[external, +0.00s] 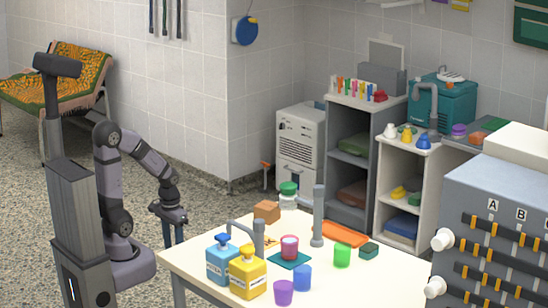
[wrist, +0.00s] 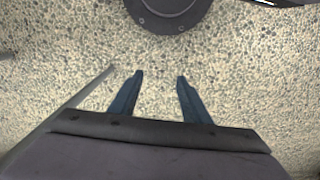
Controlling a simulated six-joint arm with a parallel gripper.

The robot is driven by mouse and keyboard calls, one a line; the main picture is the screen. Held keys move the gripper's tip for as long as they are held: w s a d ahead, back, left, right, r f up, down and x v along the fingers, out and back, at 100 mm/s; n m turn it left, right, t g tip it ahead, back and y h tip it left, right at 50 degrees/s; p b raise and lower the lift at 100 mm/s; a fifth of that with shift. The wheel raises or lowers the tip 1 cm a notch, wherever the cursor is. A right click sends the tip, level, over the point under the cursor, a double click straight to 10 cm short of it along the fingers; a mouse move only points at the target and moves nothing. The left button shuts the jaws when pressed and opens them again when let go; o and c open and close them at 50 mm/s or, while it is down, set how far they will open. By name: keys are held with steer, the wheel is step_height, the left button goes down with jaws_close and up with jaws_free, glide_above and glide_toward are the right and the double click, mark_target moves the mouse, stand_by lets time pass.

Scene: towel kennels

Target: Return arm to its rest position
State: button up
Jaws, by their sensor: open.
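My arm is folded close to its column at the left of the external view. My gripper (external: 174,240) hangs pointing down beside the left edge of the table (external: 215,255), apart from it. In the wrist view my gripper (wrist: 160,76) shows two dark blue fingers spread apart. Nothing is between them, and only speckled floor (wrist: 230,75) lies below.
On the table are a blue bottle (external: 221,262), a yellow bottle (external: 248,276), several cups, a brown block (external: 267,211) and a green-lidded jar (external: 288,196). A grey rack (external: 500,210) stands at right. Floor between my arm and the wall is clear.

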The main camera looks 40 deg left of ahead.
step_height(320, 180, up, 30)
steer(key=p, duration=2.8)
step_height(320, 180, down, 27)
steer(key=b, duration=2.7)
steer(key=shift+f, duration=0.2)
